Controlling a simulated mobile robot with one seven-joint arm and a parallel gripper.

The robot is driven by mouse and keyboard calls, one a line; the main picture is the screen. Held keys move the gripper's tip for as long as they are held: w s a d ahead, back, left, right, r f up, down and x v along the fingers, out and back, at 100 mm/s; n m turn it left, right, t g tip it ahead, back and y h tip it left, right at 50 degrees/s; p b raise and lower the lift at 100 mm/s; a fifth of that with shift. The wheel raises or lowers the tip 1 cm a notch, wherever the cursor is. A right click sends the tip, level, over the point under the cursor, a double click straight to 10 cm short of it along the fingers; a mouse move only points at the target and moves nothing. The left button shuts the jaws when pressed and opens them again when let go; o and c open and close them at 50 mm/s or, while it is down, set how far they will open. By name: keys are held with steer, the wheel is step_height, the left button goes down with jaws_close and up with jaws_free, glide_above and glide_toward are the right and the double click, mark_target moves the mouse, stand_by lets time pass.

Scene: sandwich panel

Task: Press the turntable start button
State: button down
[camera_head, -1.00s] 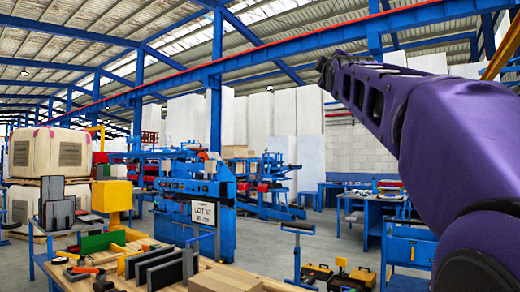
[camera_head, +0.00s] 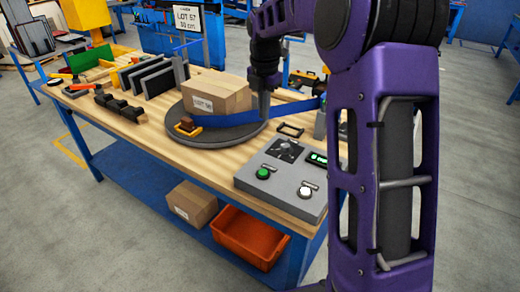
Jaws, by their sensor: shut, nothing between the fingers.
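A grey control box (camera_head: 250,183) sits on the front right of the wooden table. It carries a green button (camera_head: 263,173), a white button (camera_head: 304,192), a dark dial and a small display with green marks. Small plates by the buttons are too small to read. The round grey turntable (camera_head: 195,137) lies behind the box and bears a cardboard box (camera_head: 215,92). My gripper (camera_head: 264,112) points down near the turntable's right edge, behind and apart from the control box. It looks shut and empty.
A blue strip (camera_head: 285,112) runs from the turntable to the right. A black-handled piece (camera_head: 291,130) lies behind the control box. Dark blocks and panels stand on the table's left (camera_head: 130,78). An orange crate (camera_head: 248,238) and a carton (camera_head: 190,204) are on the lower shelf.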

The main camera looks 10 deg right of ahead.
mark_target(263, 172)
steer(key=s, duration=0.1)
steer(key=s+f+n+g, duration=0.1)
steer(key=s+f+g, duration=0.1)
steer(key=shift+s+a+f, duration=0.1)
steer(key=shift+a+f, duration=0.05)
steer(key=shift+a, duration=0.1)
step_height(263, 172, down, 14)
steer(key=shift+s+a+b, duration=0.1)
steer(key=shift+a+b, duration=0.05)
steer(key=shift+b, duration=0.45)
